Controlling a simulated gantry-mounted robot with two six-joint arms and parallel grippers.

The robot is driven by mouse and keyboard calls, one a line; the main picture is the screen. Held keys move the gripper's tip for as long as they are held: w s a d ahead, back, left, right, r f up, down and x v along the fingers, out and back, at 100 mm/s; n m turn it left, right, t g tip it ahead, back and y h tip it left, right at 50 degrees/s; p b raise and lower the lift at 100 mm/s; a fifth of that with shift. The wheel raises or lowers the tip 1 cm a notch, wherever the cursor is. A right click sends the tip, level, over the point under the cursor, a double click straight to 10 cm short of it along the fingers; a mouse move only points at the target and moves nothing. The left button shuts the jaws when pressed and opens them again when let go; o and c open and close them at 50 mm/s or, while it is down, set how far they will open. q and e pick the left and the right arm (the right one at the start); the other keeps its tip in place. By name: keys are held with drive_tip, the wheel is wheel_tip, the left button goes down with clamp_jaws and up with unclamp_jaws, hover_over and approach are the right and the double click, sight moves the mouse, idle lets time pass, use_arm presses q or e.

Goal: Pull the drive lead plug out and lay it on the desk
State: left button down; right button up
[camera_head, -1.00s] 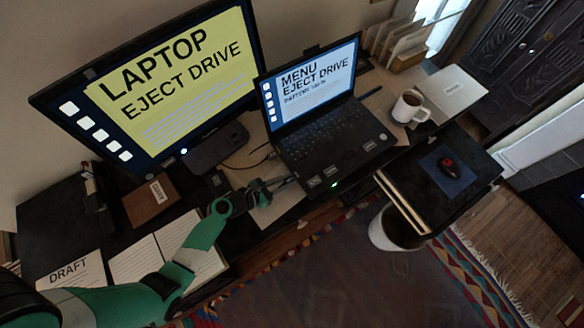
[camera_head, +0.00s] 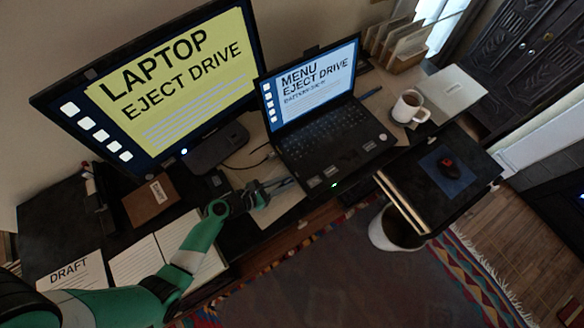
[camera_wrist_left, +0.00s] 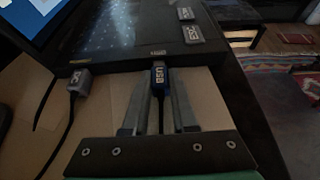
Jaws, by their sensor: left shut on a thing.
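The black laptop (camera_head: 325,148) stands open on the desk, its screen reading "MENU EJECT DRIVE". My right gripper is out of view.
A grey plug with a cable (camera_wrist_left: 79,82) is left of the blue one. Two labelled pieces (camera_wrist_left: 193,34) lie on the laptop's corner. An open notebook (camera_head: 150,258), a large monitor (camera_head: 180,85) and a mug (camera_head: 408,108) stand or lie around.

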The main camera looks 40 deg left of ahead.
use_arm(q)
drive_tip(key=shift+s+a+p, duration=0.2)
drive_tip(key=shift+s+a, duration=0.05)
drive_tip(key=shift+s, duration=1)
drive_tip(key=shift+s+a+p, duration=0.2)
drive_tip(key=shift+s+a, duration=0.05)
drive_tip(key=shift+s, duration=1)
